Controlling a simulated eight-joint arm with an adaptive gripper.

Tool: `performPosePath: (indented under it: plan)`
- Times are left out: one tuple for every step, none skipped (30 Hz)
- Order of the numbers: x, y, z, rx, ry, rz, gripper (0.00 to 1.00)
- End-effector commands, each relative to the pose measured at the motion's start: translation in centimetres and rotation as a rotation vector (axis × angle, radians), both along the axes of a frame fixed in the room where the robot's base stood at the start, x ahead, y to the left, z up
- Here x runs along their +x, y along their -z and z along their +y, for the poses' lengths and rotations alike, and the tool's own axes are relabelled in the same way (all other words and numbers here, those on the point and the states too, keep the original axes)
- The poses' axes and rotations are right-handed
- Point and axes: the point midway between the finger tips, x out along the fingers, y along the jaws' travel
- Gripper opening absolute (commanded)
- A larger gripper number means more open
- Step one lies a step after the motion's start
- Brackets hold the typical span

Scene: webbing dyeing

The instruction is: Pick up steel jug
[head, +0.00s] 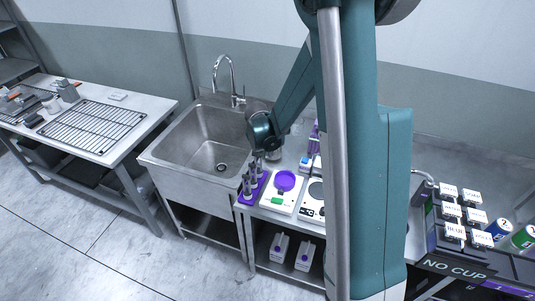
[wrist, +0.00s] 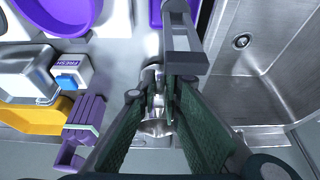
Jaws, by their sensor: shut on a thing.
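The steel jug (wrist: 155,127) shows in the wrist view as a shiny metal vessel between and below my fingers. My gripper (wrist: 165,100) is shut on it, with the green finger pads on either side. The fingers hide part of the jug. In the head view my gripper (head: 272,154) is over the counter just right of the sink; the jug there is small and mostly hidden by the arm. I cannot tell whether the jug is clear of the counter.
The sink (head: 206,143) with its tall faucet (head: 233,82) is beside the gripper. A purple rack (head: 248,196) and a scale with a purple dish (head: 285,181) stand in front. A wire rack (head: 92,126) lies on the left table. Dispensers (head: 462,215) stand at right.

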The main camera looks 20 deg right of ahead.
Motion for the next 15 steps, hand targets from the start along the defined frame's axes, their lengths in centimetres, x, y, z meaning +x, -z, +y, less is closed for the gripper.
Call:
performPosePath:
  plan:
    - [0.0, -0.3, 0.0, 0.0, 0.0, 0.0, 0.0]
    - [0.0, -0.5, 0.0, 0.0, 0.0, 0.0, 0.0]
    - [0.0, -0.7, 0.0, 0.0, 0.0, 0.0, 0.0]
    - [0.0, -0.9, 0.0, 0.0, 0.0, 0.0, 0.0]
    - [0.0, -1.1, 0.0, 0.0, 0.0, 0.0, 0.0]
    - [0.0, -1.4, 0.0, 0.0, 0.0, 0.0, 0.0]
    - [0.0, -1.6, 0.0, 0.0, 0.0, 0.0, 0.0]
    - [0.0, -1.8, 0.0, 0.0, 0.0, 0.0, 0.0]
    - [0.0, -2.1, 0.0, 0.0, 0.0, 0.0, 0.0]
    - [0.0, -2.3, 0.0, 0.0, 0.0, 0.0, 0.0]
    - [0.0, -2.5, 0.0, 0.0, 0.0, 0.0, 0.0]
    - [0.0, -2.8, 0.0, 0.0, 0.0, 0.0, 0.0]
    - [0.0, -3.0, 0.0, 0.0, 0.0, 0.0, 0.0]
    - [0.0, -3.3, 0.0, 0.0, 0.0, 0.0, 0.0]
    - [0.0, -3.6, 0.0, 0.0, 0.0, 0.0, 0.0]
